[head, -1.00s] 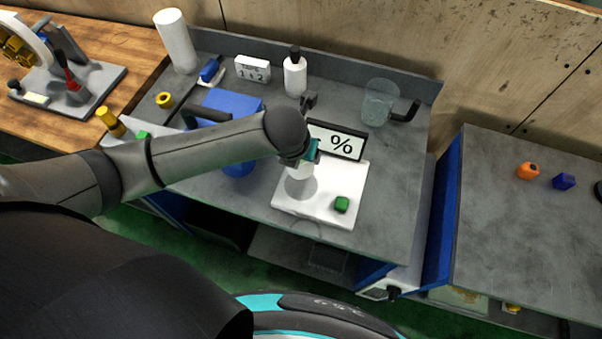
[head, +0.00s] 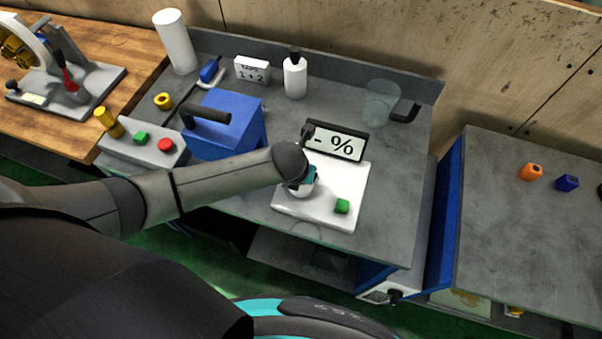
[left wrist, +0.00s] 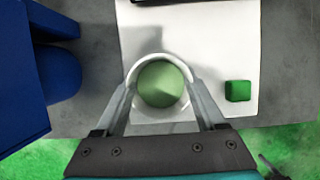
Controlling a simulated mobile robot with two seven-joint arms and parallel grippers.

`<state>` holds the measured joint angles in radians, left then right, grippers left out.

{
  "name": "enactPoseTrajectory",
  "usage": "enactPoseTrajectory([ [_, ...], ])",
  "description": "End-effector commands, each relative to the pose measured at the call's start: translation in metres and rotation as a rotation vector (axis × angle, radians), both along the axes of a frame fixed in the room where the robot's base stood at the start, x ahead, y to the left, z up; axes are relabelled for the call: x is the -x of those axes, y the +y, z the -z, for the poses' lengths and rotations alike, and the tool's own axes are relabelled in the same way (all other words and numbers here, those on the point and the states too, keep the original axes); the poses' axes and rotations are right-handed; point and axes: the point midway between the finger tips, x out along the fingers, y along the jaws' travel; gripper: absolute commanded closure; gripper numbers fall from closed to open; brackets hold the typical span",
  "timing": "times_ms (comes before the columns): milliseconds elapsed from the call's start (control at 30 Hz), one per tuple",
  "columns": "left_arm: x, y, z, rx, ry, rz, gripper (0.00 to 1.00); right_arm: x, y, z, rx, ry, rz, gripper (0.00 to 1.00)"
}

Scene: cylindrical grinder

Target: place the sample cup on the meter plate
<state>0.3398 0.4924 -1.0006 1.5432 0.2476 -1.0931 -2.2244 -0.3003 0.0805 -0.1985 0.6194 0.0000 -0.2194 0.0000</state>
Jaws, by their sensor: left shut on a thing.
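The meter has a white plate (head: 335,205) with a green button (head: 342,206) and a tilted display (head: 335,142) reading "- %". The sample cup (left wrist: 160,88), pale-rimmed with green contents, is over the plate in the left wrist view, left of the green button (left wrist: 238,91). My left gripper (left wrist: 161,74) is shut on the cup, one finger on each side. In the head view the gripper (head: 304,183) is low over the plate's left part and mostly hides the cup. I cannot tell whether the cup touches the plate. My right gripper is not in view.
A blue box (head: 225,135) with a dark handle stands left of the meter. A white bottle (head: 295,76), a clear jug (head: 380,103) and a white roll (head: 175,42) stand at the back.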

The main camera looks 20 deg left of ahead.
Motion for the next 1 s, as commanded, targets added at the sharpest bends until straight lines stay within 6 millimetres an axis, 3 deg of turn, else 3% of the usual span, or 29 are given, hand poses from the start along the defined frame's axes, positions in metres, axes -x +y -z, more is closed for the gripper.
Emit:
enactPoseTrajectory([
  [33,0.0,0.0,0.002,0.0,0.0,0.0,0.91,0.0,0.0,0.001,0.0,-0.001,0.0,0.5],
  [67,0.0,0.0,0.002,0.0,0.0,0.0,0.27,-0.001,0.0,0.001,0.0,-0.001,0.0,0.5],
  [300,0.0,0.0,0.001,0.0,0.0,0.0,0.0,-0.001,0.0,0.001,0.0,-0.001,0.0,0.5],
  [667,0.001,0.001,-0.005,-0.001,0.0,0.001,0.0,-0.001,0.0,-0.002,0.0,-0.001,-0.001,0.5],
  [1000,0.019,0.001,-0.05,0.0,-0.001,0.002,0.0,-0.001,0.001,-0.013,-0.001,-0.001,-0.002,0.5],
])
